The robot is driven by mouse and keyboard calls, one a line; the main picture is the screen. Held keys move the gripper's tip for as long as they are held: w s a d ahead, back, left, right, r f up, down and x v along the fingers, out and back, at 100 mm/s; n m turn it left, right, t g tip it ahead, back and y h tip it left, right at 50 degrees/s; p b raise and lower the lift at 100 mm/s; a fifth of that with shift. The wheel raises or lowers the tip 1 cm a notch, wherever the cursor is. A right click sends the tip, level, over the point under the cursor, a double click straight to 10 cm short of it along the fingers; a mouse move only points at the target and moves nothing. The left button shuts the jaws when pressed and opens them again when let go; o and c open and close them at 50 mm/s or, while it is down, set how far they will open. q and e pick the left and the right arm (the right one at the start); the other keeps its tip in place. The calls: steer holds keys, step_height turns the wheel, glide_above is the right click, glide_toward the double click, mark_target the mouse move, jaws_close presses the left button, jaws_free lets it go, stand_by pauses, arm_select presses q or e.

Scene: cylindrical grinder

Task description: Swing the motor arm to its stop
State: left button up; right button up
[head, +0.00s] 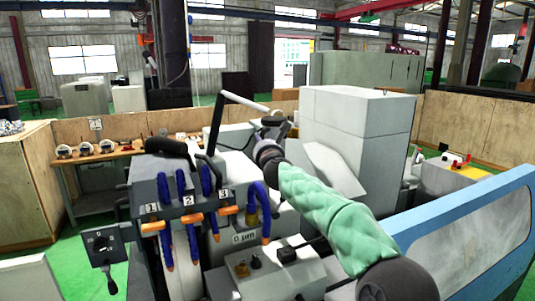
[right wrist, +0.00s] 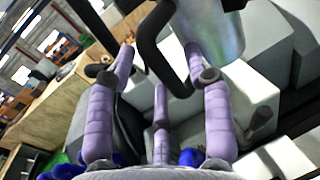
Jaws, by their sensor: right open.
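A bent bar, apparently the motor arm (head: 242,101), rises above the grinder in the head view, with a pale upper length and a dark lower post. My right arm, in a green sleeve, reaches up to it from the lower right. My right gripper (head: 274,122) is at the pale end of the bar. In the right wrist view my right gripper (right wrist: 160,55) has its lilac fingers spread, and a black bent bar (right wrist: 148,45) passes between the upper ones. I cannot tell whether they touch. A shiny grey cylinder (right wrist: 212,30) is beside the right finger. My left gripper is not in view.
Blue hoses (head: 186,190) with orange ends and numbered tags hang on the grinder's front. A control box (head: 265,268) with knobs is below. A tall grey cabinet (head: 355,130) stands behind my arm. A blue-framed panel (head: 470,235) is at the right. A bench (head: 100,158) with parts stands left.

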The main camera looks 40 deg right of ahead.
steer(key=v, duration=1)
steer(key=shift+d+f, duration=0.1)
steer(key=shift+f, duration=0.05)
stand_by(0.4)
